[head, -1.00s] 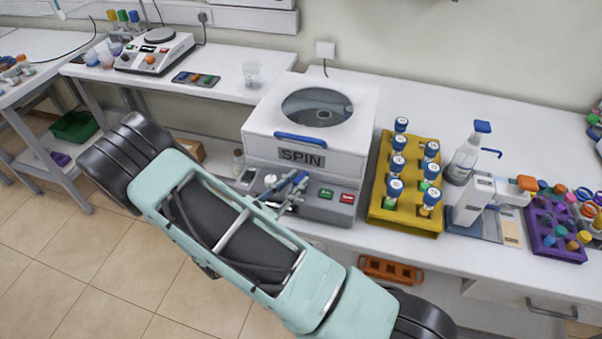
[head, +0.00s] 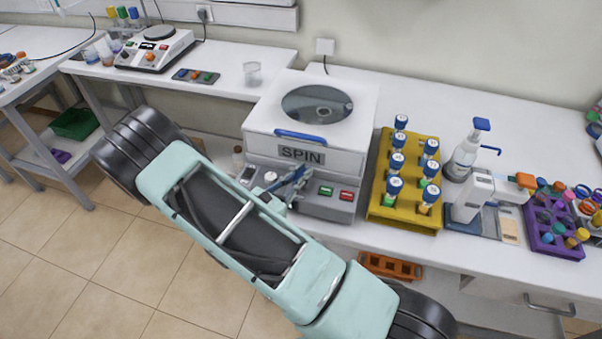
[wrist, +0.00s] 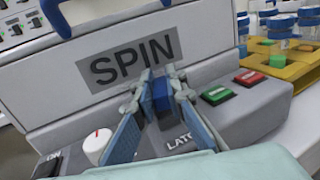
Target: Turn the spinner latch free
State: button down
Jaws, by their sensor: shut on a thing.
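The spinner (head: 308,125) is a white box with a round window on its lid, a blue lid handle (head: 301,135) and a SPIN label. Its grey front panel carries the latch, a blue piece (wrist: 161,93) above the partly covered word LATCH in the wrist view. My gripper (wrist: 158,92) has its fingers on both sides of the blue latch and is shut on it. In the head view my gripper (head: 294,179) is at the middle of the panel, and my arm hides part of the panel's left side. The lid looks shut.
A white knob (wrist: 97,142) sits left of the latch. Green (wrist: 216,95) and red (wrist: 249,76) buttons sit right of it. A yellow rack (head: 402,217) of blue-capped vials stands close on the right. A spray bottle (head: 466,155) stands farther right.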

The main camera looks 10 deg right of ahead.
jog(key=shift+n+t+y, duration=2.2)
jog(key=shift+y, duration=0.4)
jog(key=c, duration=2.2)
grip_release()
jog(key=shift+c, duration=0.2)
jog(key=v, duration=1.2)
